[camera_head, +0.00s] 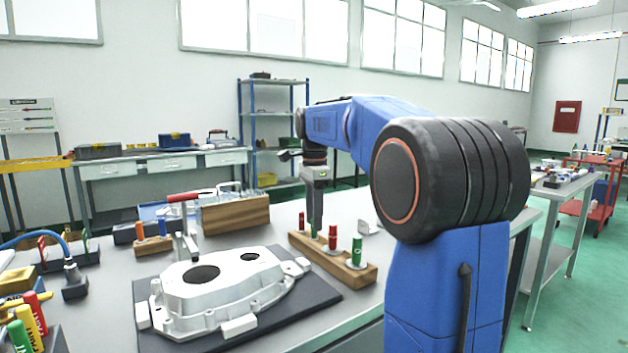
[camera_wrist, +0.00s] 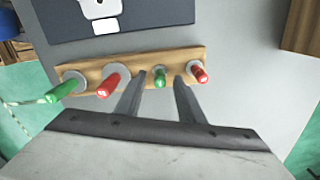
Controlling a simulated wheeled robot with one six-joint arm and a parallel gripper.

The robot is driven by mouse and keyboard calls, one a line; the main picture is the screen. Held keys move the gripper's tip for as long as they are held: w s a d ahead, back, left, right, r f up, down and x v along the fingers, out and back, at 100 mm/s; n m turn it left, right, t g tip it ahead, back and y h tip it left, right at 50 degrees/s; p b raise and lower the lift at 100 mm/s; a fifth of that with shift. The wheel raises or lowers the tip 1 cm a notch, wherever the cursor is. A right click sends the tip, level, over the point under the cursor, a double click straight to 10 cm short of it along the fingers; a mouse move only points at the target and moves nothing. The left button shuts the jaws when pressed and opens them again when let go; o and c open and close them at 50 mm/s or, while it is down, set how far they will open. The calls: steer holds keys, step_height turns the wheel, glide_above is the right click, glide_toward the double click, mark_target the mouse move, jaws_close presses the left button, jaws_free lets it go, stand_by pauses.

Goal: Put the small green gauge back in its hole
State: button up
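A wooden block (camera_head: 346,267) carries a row of red and green gauges; it also shows in the wrist view (camera_wrist: 136,64). The small green gauge (camera_wrist: 160,79) stands in the block, between the two red gauges, with a pale collar around its base. In the head view only a bit of green (camera_head: 314,233) shows below my fingers. My gripper (camera_wrist: 162,80) is open, pointing down at the block, with one finger on each side of the small green gauge. Gaps show between the gauge and both fingers. How deep the gauge sits cannot be told.
A small red gauge (camera_wrist: 200,74) stands close beside one finger. A larger red gauge (camera_wrist: 110,86) and a larger green gauge (camera_wrist: 61,91) stand on the other side. A white casting (camera_head: 228,291) lies on a dark mat (camera_head: 318,291) beside the block.

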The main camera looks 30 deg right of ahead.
step_height(320, 180, up, 14)
steer(key=shift+r, duration=0.25)
stand_by(0.6)
